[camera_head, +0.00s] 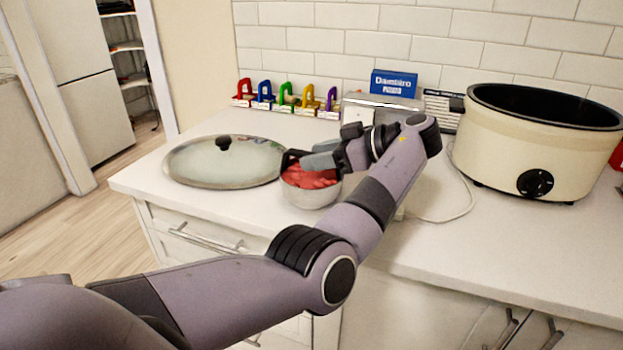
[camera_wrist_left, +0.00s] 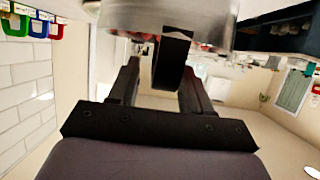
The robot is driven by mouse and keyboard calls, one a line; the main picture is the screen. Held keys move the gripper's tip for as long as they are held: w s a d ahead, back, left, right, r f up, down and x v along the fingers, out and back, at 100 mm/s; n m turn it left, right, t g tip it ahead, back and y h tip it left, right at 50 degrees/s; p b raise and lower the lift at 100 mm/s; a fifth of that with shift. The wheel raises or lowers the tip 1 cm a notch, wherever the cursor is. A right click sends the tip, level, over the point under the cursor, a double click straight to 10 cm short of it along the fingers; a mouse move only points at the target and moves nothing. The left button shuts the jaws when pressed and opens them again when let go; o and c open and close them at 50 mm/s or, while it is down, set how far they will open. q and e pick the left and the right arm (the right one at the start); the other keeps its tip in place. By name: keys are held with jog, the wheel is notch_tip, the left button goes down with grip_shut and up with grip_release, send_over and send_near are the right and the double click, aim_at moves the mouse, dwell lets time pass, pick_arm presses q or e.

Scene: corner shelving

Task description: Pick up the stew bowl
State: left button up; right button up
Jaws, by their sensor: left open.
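The stew bowl, a small silvery bowl (camera_head: 310,195) with red chunks inside, stands on the white counter, just right of the glass lid. My left gripper (camera_head: 302,160) is open at the far rim of the bowl and partly hides its top edge. In the left wrist view the metal wall of the bowl (camera_wrist_left: 130,14) fills the top, and one dark finger overlaps it. I cannot tell whether the fingers touch the bowl or whether the rim is between them. My right gripper is in neither view.
A large glass lid (camera_head: 225,165) with a black knob lies left of the bowl. A cream slow cooker (camera_head: 530,150) stands at the right. Several coloured holders (camera_head: 285,93) and a blue box (camera_head: 393,82) line the back wall. The counter's front right is clear.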

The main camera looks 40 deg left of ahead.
pick_arm(q)
jog(key=shift+x, duration=1.05)
grip_shut()
jog(key=shift+r, duration=0.1)
dwell(0.5)
